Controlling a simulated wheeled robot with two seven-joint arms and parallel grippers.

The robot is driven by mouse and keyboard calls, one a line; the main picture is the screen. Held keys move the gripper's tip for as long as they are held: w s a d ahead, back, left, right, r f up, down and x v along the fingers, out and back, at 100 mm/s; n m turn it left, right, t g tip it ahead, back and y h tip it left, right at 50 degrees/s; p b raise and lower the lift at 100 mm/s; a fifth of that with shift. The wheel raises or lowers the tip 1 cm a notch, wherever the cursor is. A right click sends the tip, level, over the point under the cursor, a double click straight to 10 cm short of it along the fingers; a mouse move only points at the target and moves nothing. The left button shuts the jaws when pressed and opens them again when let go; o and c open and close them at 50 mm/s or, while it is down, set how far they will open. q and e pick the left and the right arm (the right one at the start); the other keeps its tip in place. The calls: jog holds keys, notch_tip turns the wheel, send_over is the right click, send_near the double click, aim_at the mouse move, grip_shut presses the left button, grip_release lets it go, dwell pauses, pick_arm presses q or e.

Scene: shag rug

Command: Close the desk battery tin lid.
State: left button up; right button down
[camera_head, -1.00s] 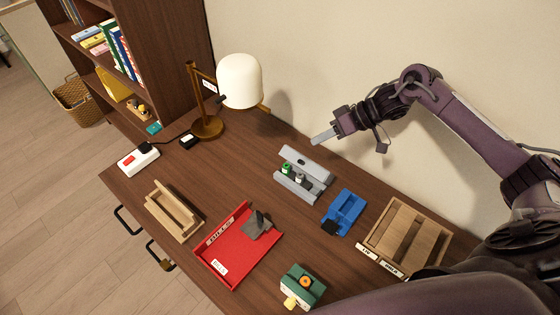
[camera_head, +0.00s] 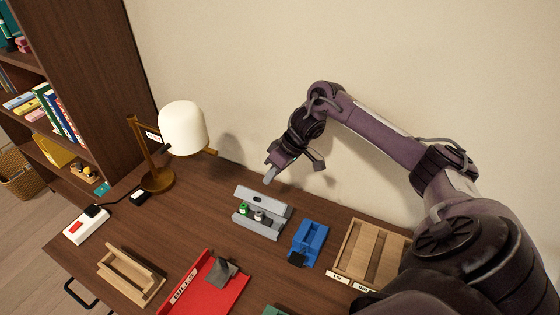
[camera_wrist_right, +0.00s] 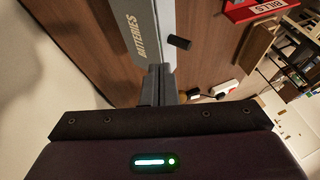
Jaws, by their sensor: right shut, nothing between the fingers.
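The grey battery tin (camera_head: 256,226) stands on the desk with its lid (camera_head: 262,199) raised, tilted up along the wall side. A green battery (camera_head: 243,209) and a whitish battery (camera_head: 259,215) sit in it. My right gripper (camera_head: 269,175) is shut and empty, pointing down just above and behind the lid's upper edge in the head view. In the right wrist view its fingers (camera_wrist_right: 158,82) are together beside a grey part of the tin marked BATTERIES (camera_wrist_right: 142,32); whether they touch it I cannot tell. My left gripper is not in view.
A lamp (camera_head: 184,130) stands left of the tin. A blue holder (camera_head: 309,238) and a wooden divided tray (camera_head: 345,248) lie to its right. A red BILLS tray (camera_head: 190,290) and a wooden rack (camera_head: 128,284) are in front. The wall runs close behind.

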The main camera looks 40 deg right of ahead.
aim_at(264, 198)
jog(key=shift+s+a+f+p, duration=0.2)
jog(key=shift+a+f, duration=0.1)
jog(key=shift+a, duration=0.3)
jog(key=shift+s+a+f+p, duration=0.1)
jog(key=shift+a+f+p, duration=0.15)
jog(key=shift+a, duration=0.3)
jog(key=shift+a+f, duration=0.45)
jog(key=shift+a, duration=0.1)
